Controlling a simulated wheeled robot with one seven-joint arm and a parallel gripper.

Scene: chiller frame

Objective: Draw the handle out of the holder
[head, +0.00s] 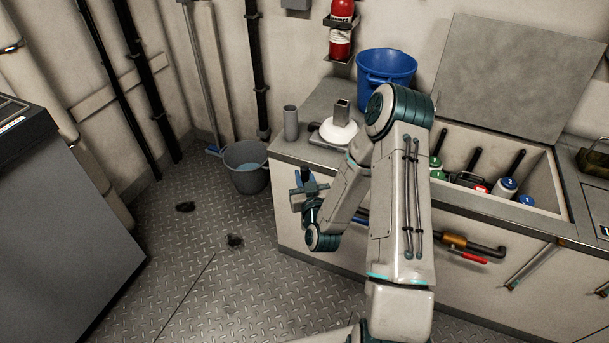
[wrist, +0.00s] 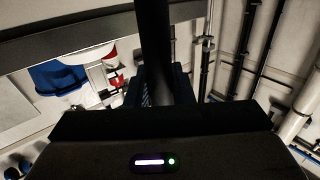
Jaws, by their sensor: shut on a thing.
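My gripper (head: 309,195) is low in front of the counter's left part. In the wrist view, its jaws (wrist: 160,88) are shut on a dark, round handle (wrist: 154,45) that runs up out of the picture. The handle's lower end is hidden behind my gripper body. In the head view the handle is too small and dark to make out clearly at the jaws. I cannot tell which thing is the holder, or whether the handle is still inside one. A square grey tube on a white round base (head: 340,131) and a grey cylinder (head: 291,123) stand on the counter.
An open chiller bin (head: 545,185) holds several black-handled items. Pipes with a red lever (head: 474,257) run along the counter front. A blue bucket (head: 386,66) stands on the counter. A grey bucket (head: 246,177) stands on the floor; floor to the left is mostly clear.

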